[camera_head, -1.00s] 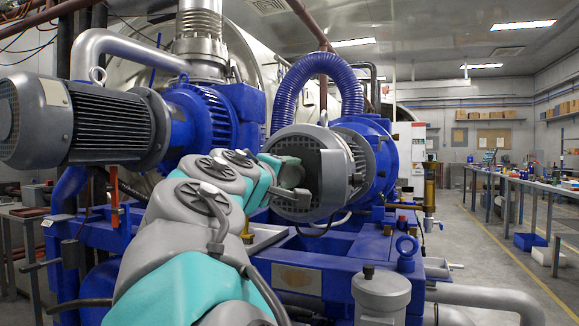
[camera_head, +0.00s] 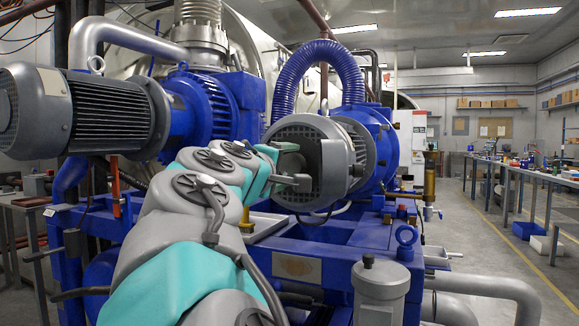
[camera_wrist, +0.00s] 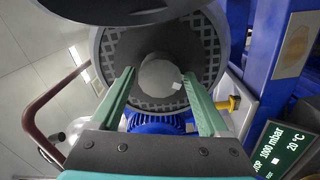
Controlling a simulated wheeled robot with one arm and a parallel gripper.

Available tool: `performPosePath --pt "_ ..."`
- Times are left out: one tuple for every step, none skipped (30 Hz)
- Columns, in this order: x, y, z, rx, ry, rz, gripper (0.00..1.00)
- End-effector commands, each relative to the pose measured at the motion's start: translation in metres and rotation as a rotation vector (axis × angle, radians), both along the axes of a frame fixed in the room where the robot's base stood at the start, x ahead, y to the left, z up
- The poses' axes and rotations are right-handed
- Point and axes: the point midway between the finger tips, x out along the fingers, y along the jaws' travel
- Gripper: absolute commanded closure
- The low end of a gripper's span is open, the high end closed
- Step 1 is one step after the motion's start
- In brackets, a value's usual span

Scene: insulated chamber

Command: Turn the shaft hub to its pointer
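The shaft hub (camera_wrist: 157,82) is a round grey disc with a small white mark on its right side. It sits in front of a dark, grid-patterned round motor face (camera_wrist: 208,50) in the wrist view. My gripper (camera_wrist: 158,72) is open, with one teal finger on each side of the hub in that picture. I cannot tell whether the fingers reach it or touch it. In the head view my gripper (camera_head: 297,165) is at the open end of the grey motor housing (camera_head: 335,165), its two fingers apart. I cannot make out the hub there, nor a pointer in either view.
A blue ribbed hose (camera_head: 290,85) arches over the motor. A second motor (camera_head: 105,115) stands at left. The blue frame (camera_head: 340,240) and a grey canister (camera_head: 380,290) lie below. A display (camera_wrist: 290,145) reads 1000 mbar and 20 °C.

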Motion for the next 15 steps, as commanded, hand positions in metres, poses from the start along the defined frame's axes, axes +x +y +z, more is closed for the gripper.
performPosePath --pt "0.0000 -0.0001 0.0001 0.000 0.000 0.000 0.15" --pt "0.0000 -0.0002 0.0000 0.000 0.000 -0.001 0.12" --pt "0.0000 -0.0003 0.0000 0.000 0.000 -0.001 0.10" --pt "0.0001 -0.0004 0.0000 0.000 0.000 -0.001 0.10" --pt "0.0000 -0.0005 0.0000 0.000 0.000 -0.001 0.10" --pt "0.0000 -0.0005 0.0000 0.000 0.000 -0.001 0.10" --pt "0.0000 -0.0005 0.0000 0.000 0.000 -0.001 0.10" --pt "0.0000 -0.0005 0.0000 0.000 0.000 -0.001 0.10" --pt "0.0000 -0.0007 0.0000 0.000 0.000 -0.001 0.10" --pt "0.0000 -0.0007 0.0000 0.000 0.000 -0.001 0.10" --pt "0.0000 -0.0007 0.0000 0.000 0.000 -0.001 0.10" --pt "0.0000 -0.0007 0.0000 0.000 0.000 -0.001 0.10" --pt "0.0000 -0.0007 0.0000 0.000 0.000 -0.001 0.10" --pt "0.0000 -0.0007 0.0000 0.000 0.000 -0.001 0.10" --pt "0.0000 -0.0007 0.0000 0.002 0.000 -0.001 0.10"
